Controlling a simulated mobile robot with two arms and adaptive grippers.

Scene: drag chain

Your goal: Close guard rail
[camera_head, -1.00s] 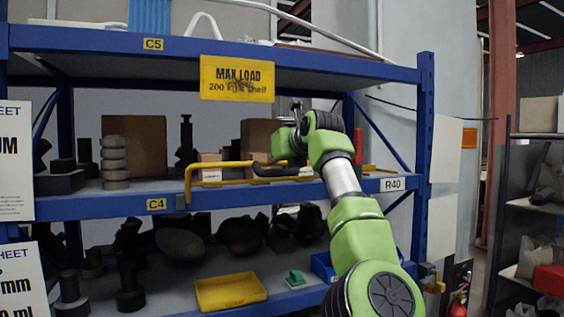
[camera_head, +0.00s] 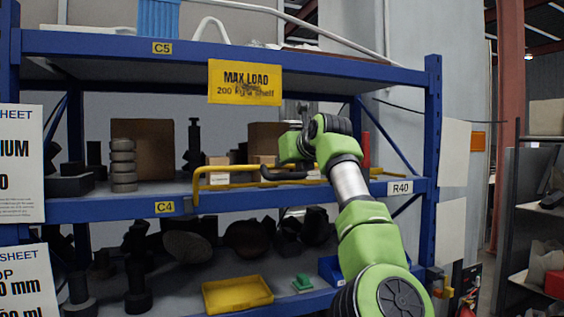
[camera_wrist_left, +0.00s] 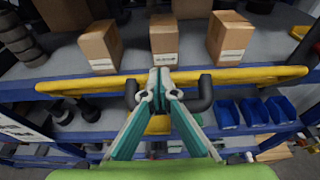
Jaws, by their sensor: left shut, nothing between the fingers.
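The yellow guard rail (camera_head: 226,168) runs along the front of the middle shelf in the head view. Its right part is partly hidden by my left arm. In the left wrist view the rail (camera_wrist_left: 262,76) crosses the whole picture, with a black handle (camera_wrist_left: 205,93) on it. My left gripper (camera_wrist_left: 158,78) is shut and empty. Its fingertips appear in front of the handle's middle, between the two black ends; I cannot tell whether they touch it. In the head view the fingers are hidden behind my wrist. My right gripper is not in view.
Cardboard boxes (camera_wrist_left: 164,40) stand on the shelf behind the rail. The blue shelf upright (camera_head: 432,170) is right of my arm. A yellow tray (camera_head: 237,294) sits on the lower shelf, and blue bins (camera_wrist_left: 253,110) show below the rail.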

